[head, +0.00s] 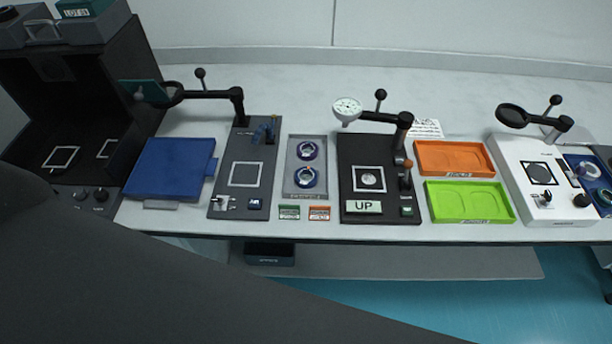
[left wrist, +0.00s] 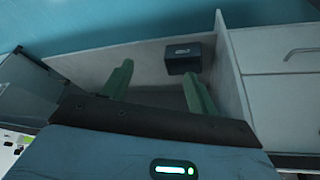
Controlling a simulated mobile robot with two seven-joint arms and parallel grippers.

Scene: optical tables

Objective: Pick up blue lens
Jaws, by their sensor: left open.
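Two round lenses with dark blue rims sit in a grey tray (head: 293,189) near the table's middle in the head view. The upper lens (head: 308,151) and the lower lens (head: 306,178) look alike. Another blue-rimmed round item (head: 588,170) is in the blue tray at the far right, partly cut off. My left gripper (left wrist: 158,88) shows in the left wrist view with two green fingers apart and nothing between them. It faces the low space under the table, away from the lenses. My right gripper is in neither view.
A black station with an "UP" label (head: 364,207) stands right of the lens tray, and another black station (head: 230,202) left of it. Arms with round heads overhang. Orange (head: 455,158) and green (head: 469,202) trays lie further right. A dark box (left wrist: 183,57) sits below.

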